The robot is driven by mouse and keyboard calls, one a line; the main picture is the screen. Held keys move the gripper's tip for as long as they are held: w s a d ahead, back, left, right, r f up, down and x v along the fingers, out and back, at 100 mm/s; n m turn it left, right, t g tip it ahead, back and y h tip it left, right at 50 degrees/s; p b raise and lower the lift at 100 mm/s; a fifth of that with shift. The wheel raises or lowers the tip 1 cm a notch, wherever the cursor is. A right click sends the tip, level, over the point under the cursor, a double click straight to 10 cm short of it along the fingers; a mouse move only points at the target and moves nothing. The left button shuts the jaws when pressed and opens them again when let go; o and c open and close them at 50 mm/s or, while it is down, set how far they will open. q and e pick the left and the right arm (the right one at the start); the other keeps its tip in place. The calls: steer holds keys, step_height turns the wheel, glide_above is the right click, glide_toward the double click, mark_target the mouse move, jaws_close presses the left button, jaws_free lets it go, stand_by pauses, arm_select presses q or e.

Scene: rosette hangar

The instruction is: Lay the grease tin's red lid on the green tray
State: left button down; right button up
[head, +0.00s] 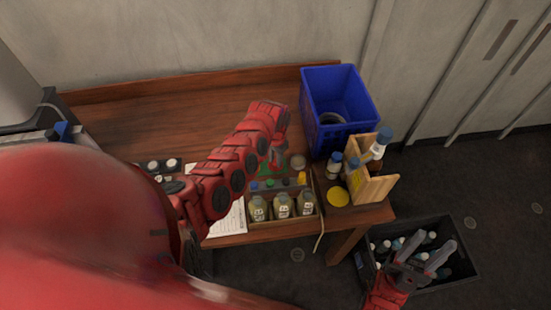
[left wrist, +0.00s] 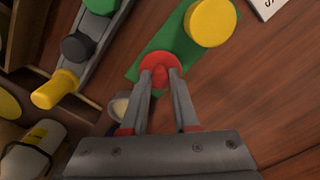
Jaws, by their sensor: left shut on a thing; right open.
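My left gripper (left wrist: 161,78) is shut on the round red lid (left wrist: 160,64). It holds the lid over one end of the green tray (left wrist: 150,52); I cannot tell whether the lid touches it. A round yellow lid (left wrist: 208,22) lies on the tray's other part. The green tray (head: 268,171) shows partly in the head view, behind my left arm. An open round tin with pale contents (left wrist: 119,106) stands beside the tray, partly hidden by a finger. My right gripper (head: 427,247) is open and empty, above a black crate.
A rack of coloured caps (head: 270,184) and a box of bottles (head: 283,207) stand in front of the tray. A blue bin (head: 340,92), a wooden holder (head: 372,184) and a yellow disc (head: 338,197) are to the right. The black crate (head: 466,277) holds several bottles on the floor.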

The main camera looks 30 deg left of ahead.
arm_select(q)
steer(key=shift+f, duration=0.15)
steer(key=shift+f, duration=0.15)
steer(key=c, duration=0.7)
jaws_free()
